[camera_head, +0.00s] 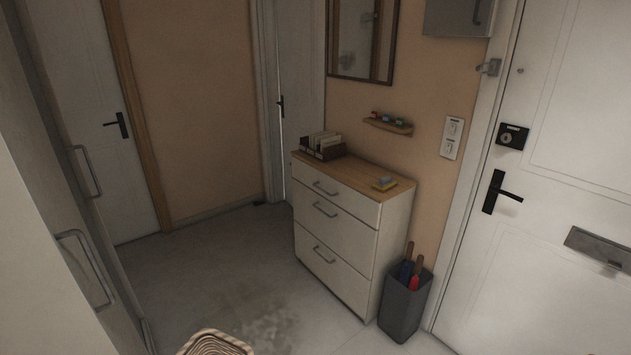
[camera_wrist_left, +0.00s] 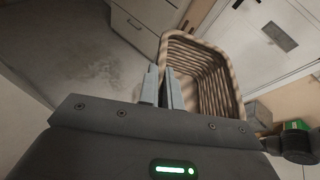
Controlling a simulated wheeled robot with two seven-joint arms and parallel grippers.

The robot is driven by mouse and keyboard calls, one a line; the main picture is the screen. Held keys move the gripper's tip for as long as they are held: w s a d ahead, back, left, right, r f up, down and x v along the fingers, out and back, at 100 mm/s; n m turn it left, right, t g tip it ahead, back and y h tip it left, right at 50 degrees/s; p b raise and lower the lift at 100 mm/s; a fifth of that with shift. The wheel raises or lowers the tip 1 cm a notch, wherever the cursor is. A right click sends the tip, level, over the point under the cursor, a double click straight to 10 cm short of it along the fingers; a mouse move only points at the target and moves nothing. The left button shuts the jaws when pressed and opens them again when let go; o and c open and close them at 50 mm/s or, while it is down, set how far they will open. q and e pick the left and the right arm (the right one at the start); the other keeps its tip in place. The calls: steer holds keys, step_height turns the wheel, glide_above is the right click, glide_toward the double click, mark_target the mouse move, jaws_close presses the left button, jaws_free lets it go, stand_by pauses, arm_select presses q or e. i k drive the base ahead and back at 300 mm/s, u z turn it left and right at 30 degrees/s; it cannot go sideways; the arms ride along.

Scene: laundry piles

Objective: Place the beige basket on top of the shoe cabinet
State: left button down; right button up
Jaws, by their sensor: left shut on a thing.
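The beige woven basket (camera_head: 215,344) shows only its rim and part of its inside at the bottom edge of the head view. In the left wrist view the basket (camera_wrist_left: 205,85) is tilted in the picture, its inside facing the camera, and looks empty. My left gripper (camera_wrist_left: 160,80) is shut on the basket's left wall; the pinched part is partly hidden by the fingers. The shoe cabinet (camera_head: 335,222) is white with three drawers and a wooden top (camera_head: 358,177). It stands against the beige wall, beyond the basket and apart from it. My right gripper is not in view.
On the cabinet top, a dark holder with papers (camera_head: 323,146) stands at the left and a small yellow item (camera_head: 384,183) lies at the right; the middle is clear. A grey bin (camera_head: 405,308) with umbrellas stands right of the cabinet. A small shelf (camera_head: 388,124) hangs above. Floor (camera_head: 215,285) is open.

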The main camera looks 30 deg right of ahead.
mark_target(360, 172)
steer(key=z, duration=0.7)
steer(key=i, duration=0.9)
steer(key=z, duration=0.6)
